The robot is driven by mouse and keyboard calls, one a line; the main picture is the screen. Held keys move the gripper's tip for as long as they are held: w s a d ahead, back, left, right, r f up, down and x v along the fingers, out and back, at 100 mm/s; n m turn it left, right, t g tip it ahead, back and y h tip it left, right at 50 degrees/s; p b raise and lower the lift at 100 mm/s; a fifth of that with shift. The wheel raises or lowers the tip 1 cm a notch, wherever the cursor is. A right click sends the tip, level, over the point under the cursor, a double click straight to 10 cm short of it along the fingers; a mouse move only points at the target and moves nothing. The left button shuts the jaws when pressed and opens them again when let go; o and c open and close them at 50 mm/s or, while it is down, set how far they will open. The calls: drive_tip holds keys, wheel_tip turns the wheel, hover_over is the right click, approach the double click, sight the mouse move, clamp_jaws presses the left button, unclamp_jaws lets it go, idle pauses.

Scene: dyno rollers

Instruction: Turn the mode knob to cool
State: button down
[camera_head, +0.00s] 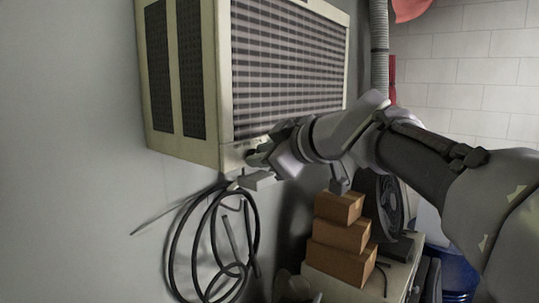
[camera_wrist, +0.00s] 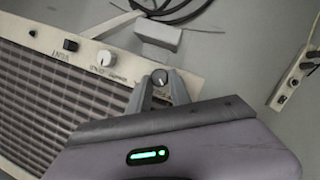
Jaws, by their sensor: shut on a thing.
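The air conditioner (camera_head: 285,75) is a beige wall unit with a louvred front and a narrow control strip (camera_head: 233,154) along its lower edge. In the wrist view the strip carries a dark round knob (camera_wrist: 160,77) with a light pointer mark, and a white knob (camera_wrist: 103,58) beside it. My gripper (camera_wrist: 160,84) is at the dark knob, with one finger on each side, shut on it. The lettering around the knobs is upside down and too small to read fully; "VENT" shows further left. In the head view my gripper (camera_head: 258,163) hides the knobs.
A pale block (camera_wrist: 158,38) with a cable sits by the unit's edge. A coiled black cable (camera_head: 215,240) hangs below on the wall. Stacked brown boxes (camera_head: 340,235) and a dark fan (camera_head: 383,205) stand under my arm. The wall at left is bare.

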drive_tip(key=shift+w+d+f+m+g+y+p, duration=0.1)
drive_tip(key=shift+w+d+m+g+y+p, duration=0.2)
drive_tip(key=shift+m+g+y, duration=1.25)
drive_tip(key=shift+w+d+r+m+g+y+p, duration=0.15)
drive_tip(key=shift+m+g+y+p, duration=0.4)
drive_tip(key=shift+m, duration=1.95)
drive_tip(key=shift+w+d+f+m+g+y+p, duration=0.1)
drive_tip(key=shift+w+f+m+g+y+p, duration=0.1)
drive_tip(key=shift+m+g+y, duration=1.35)
drive_tip(key=shift+m+t+h, duration=0.25)
drive_tip(key=shift+m+h, duration=0.2)
drive_tip(key=shift+m, duration=0.25)
